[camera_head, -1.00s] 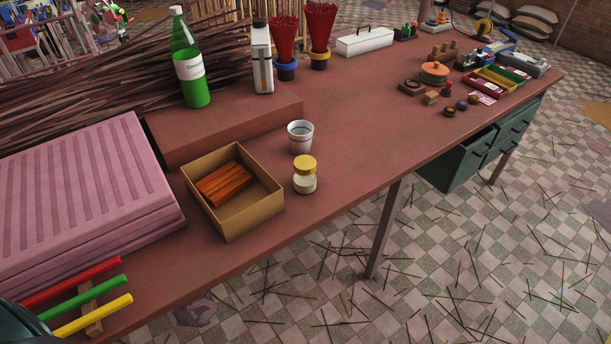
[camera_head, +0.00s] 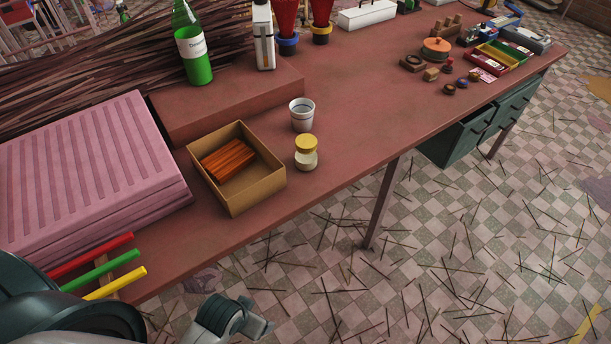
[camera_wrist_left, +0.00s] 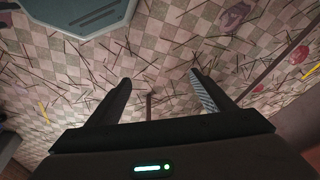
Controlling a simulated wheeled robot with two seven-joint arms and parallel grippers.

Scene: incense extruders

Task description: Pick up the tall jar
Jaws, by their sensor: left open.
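A small pale jar with a yellow lid (camera_head: 306,152) stands upright on the red-brown table (camera_head: 380,110), near its front edge. It is the clearest jar in view; whether it is the tall one I cannot tell. A white cup (camera_head: 302,114) stands just behind it. My left gripper (camera_head: 256,316) is low in the head view, in front of the table and well apart from the jar. The jar is not in that view. My right gripper is not in view.
An open cardboard box (camera_head: 260,192) with orange sticks is left of the jar. Red, green and yellow rods (camera_head: 100,270) jut near my left arm. A green bottle (camera_head: 195,55) stands on a raised block (camera_head: 220,105).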

